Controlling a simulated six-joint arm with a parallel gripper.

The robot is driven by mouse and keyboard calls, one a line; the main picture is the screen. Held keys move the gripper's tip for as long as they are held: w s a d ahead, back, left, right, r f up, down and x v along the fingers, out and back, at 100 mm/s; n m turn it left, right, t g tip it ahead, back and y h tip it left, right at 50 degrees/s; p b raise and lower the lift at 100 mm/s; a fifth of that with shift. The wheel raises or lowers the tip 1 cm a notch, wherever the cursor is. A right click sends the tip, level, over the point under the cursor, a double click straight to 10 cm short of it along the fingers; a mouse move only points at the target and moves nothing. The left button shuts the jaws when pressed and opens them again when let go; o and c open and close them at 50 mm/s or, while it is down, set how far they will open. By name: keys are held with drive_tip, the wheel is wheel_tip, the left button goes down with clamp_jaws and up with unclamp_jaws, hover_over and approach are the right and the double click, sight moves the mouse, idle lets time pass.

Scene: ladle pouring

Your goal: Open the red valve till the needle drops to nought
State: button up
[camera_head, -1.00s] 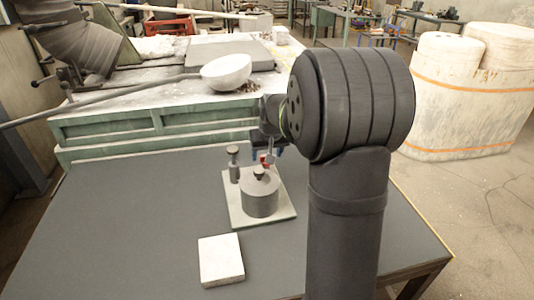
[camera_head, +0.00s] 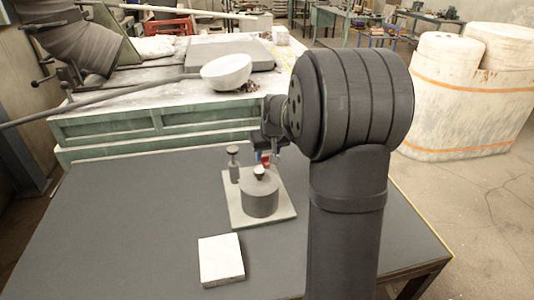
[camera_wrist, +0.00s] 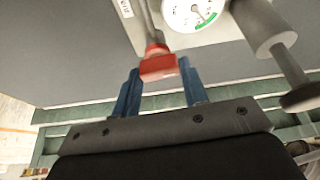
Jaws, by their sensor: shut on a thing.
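The red valve (camera_wrist: 158,66) shows in the wrist view as a red block on a pale stem, between the blue fingers of my gripper (camera_wrist: 158,72), which is shut on it. In the head view a small red patch of the valve (camera_head: 265,158) shows behind the grey cylinder, and my arm hides part of my gripper. A round white gauge (camera_wrist: 182,16) with a green sector lies beyond the valve in the wrist view, cut by the top edge. Its needle reading is too small to tell.
A grey cylinder (camera_head: 260,198) and a thin post with a dark cap (camera_head: 233,165) stand on a pale base plate (camera_head: 240,220). A white block (camera_head: 221,260) lies in front. The grey table (camera_head: 130,230) is clear at left. A green bench (camera_head: 110,130) stands behind.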

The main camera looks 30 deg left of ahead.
drive_tip(key=n+g, duration=0.1)
drive_tip(key=n, duration=0.3)
drive_tip(key=shift+w+d+y, duration=0.1)
drive_tip(key=shift+w+y, duration=0.05)
drive_tip(key=shift+y, duration=0.25)
drive_tip(key=n+g, duration=0.2)
drive_tip(key=n, duration=0.2)
drive_tip(key=shift+w+n, duration=0.1)
drive_tip(key=shift+n, duration=0.2)
drive_tip(key=n+g, duration=0.2)
drive_tip(key=n, duration=0.2)
drive_tip(key=shift+w+n, duration=0.1)
drive_tip(key=shift+n, duration=0.2)
drive_tip(key=shift+w+n+g+h, duration=0.1)
drive_tip(key=shift+n+g+h, duration=0.5)
drive_tip(key=shift+n, duration=1.3)
drive_tip(key=o, duration=1)
drive_tip(key=v, duration=1.7)
drive_tip(key=shift+a+r, duration=0.2)
drive_tip(key=shift+r, duration=0.1)
